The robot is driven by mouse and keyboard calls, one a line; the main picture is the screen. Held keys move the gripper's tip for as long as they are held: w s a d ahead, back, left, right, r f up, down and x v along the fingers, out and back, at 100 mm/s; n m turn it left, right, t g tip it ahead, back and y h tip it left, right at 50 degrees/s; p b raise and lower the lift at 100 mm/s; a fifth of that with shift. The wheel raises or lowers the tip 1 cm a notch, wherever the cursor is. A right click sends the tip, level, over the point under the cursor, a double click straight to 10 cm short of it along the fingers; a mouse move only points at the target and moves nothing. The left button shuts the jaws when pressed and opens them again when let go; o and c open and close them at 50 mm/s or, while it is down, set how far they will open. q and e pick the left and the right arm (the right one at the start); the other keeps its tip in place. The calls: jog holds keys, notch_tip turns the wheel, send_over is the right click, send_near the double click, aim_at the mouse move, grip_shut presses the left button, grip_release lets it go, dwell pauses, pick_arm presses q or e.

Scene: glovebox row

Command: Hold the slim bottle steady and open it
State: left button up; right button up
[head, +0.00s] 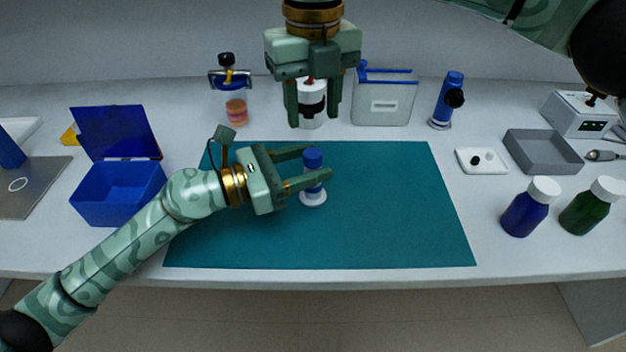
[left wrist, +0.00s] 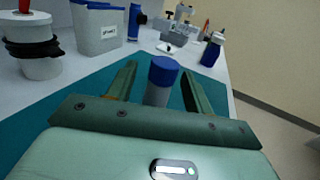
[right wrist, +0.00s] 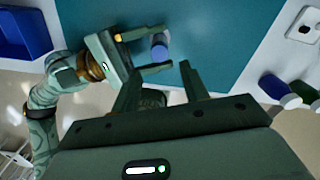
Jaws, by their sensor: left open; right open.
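The slim bottle (head: 313,180) has a blue cap and a white foot and stands upright on the teal mat (head: 400,220). In the left wrist view its blue cap (left wrist: 164,68) rises between the fingers. My left gripper (head: 318,168) is open, with one finger on each side of the bottle; I cannot tell whether they touch it. My right gripper (head: 316,122) is open and empty, pointing down above and behind the bottle. In the right wrist view the bottle (right wrist: 159,47) lies beyond the right fingertips, between the left gripper's fingers.
A blue open box (head: 118,195) stands left of the mat. A blue bottle (head: 528,208) and a green bottle (head: 590,208) stand at the right. A grey tray (head: 542,152), a jar (head: 236,105) and a clear bin (head: 383,100) are farther back. The mat's right half is clear.

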pick_arm(q)
jog(key=shift+w+d, duration=0.25)
jog(key=shift+d, duration=0.4)
grip_shut()
pick_arm(e)
jog(key=shift+s+f, duration=0.1)
